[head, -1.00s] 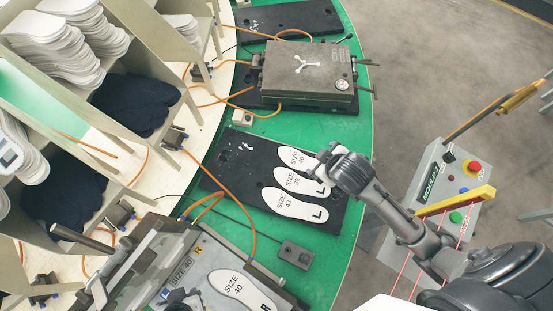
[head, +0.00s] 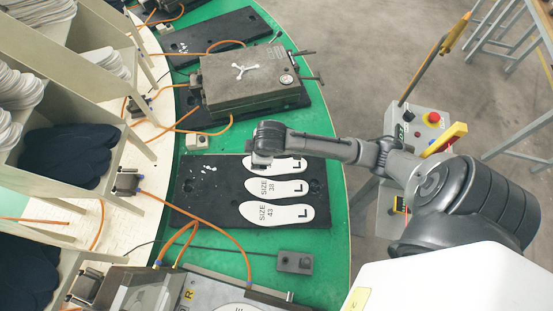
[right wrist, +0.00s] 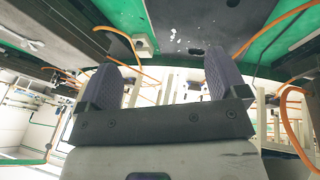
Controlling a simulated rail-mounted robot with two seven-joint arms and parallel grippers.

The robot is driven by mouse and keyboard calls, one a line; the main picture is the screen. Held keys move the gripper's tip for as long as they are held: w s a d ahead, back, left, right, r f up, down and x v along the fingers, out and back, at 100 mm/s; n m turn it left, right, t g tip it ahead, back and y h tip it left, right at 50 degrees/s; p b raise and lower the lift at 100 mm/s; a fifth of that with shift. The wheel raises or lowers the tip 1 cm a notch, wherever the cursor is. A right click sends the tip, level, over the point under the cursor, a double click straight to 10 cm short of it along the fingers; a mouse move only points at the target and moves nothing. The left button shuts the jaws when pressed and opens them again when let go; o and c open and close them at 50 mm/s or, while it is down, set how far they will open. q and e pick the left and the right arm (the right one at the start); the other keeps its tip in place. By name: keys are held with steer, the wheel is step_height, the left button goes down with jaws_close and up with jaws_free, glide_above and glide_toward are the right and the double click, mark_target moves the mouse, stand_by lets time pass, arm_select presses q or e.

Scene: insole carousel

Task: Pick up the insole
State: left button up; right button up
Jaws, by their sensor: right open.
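White insoles lie in a column on a black mat (head: 205,207), each with an L on its right end. The nearest insole (head: 277,215) reads SIZE 43. The middle insole (head: 278,188) reads a size that looks like 38. The farthest insole (head: 291,165) is partly hidden under my right arm. My right gripper (head: 262,162) is over the left end of that farthest insole; its fingertips are hard to see there. In the right wrist view my right gripper (right wrist: 160,78) is open, with nothing between its two fingers. My left gripper is not in view.
A closed metal mould (head: 240,82) stands behind the mat. A small grey box (head: 294,262) and orange hoses lie on the green table (head: 325,240). A shelf with dark insoles (head: 65,150) stands left. A control box (head: 425,125) is at the right.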

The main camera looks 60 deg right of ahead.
steer(key=d+f+g+y+b, duration=0.1)
steer(key=d+f+g+b, duration=0.25)
steer(key=d+f, duration=0.5)
glide_above(275, 166)
steer(key=shift+g, duration=0.45)
step_height(275, 166, down, 8)
steer(key=shift+w+r+b, duration=0.1)
steer(key=shift+r+b, duration=0.1)
steer(key=shift+b, duration=0.1)
steer(key=shift+a+f+b, duration=0.15)
steer(key=shift+f+b, duration=0.3)
steer(key=shift+f, duration=2.8)
steer(key=shift+f, duration=0.1)
steer(key=c, duration=0.6)
steer(key=shift+c, duration=0.2)
